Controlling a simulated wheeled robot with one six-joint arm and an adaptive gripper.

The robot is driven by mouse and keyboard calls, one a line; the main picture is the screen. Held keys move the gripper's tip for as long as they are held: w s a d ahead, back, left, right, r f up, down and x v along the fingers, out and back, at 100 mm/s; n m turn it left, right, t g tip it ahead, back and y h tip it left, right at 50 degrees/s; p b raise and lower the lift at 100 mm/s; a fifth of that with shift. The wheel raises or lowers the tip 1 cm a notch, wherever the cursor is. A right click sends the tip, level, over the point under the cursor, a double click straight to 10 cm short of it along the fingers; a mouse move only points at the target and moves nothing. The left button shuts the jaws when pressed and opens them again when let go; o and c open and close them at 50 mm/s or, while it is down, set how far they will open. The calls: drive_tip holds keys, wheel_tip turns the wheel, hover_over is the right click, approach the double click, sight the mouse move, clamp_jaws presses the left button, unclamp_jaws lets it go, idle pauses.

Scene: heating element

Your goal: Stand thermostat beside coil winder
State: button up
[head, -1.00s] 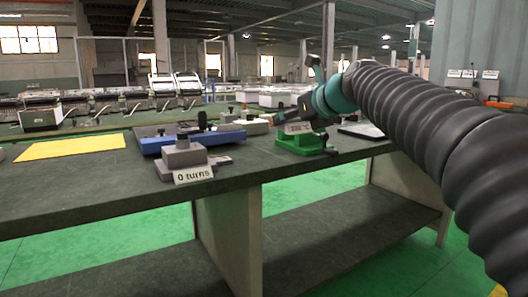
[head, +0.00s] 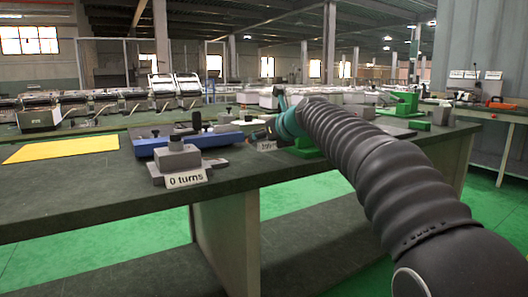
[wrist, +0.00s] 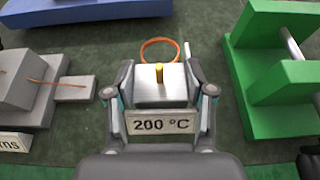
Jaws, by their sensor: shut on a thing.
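The thermostat (wrist: 160,92) is a grey metal block with a yellow pin and a "200 °C" plate. My gripper (wrist: 160,76) is shut on it, one finger on each side. In the head view my gripper (head: 262,134) is over the bench, and only part of the thermostat's plate (head: 266,146) shows. The coil winder (head: 178,158), a stepped grey block with a "0 turns" plate, stands to the left. It also shows at the left edge of the wrist view (wrist: 30,92), apart from the thermostat. Whether the thermostat touches the bench is unclear.
A blue base (wrist: 90,10) lies behind the coil winder. A green fixture (wrist: 265,75) stands close on the right. An orange ring (wrist: 160,48) shows just beyond the thermostat. A yellow sheet (head: 62,148) lies on the bench's left. Dark bench surface is clear between winder and thermostat.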

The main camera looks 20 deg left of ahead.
sight(264, 161)
drive_tip(key=shift+f+b, duration=0.9)
drive_tip(key=shift+f, duration=1.05)
drive_tip(key=shift+f, duration=0.1)
drive_tip(key=o, duration=1.2)
drive_tip(key=shift+o, duration=0.2)
drive_tip(key=v, duration=1.2)
drive_tip(key=shift+s+d, duration=0.1)
drive_tip(key=shift+d, duration=0.05)
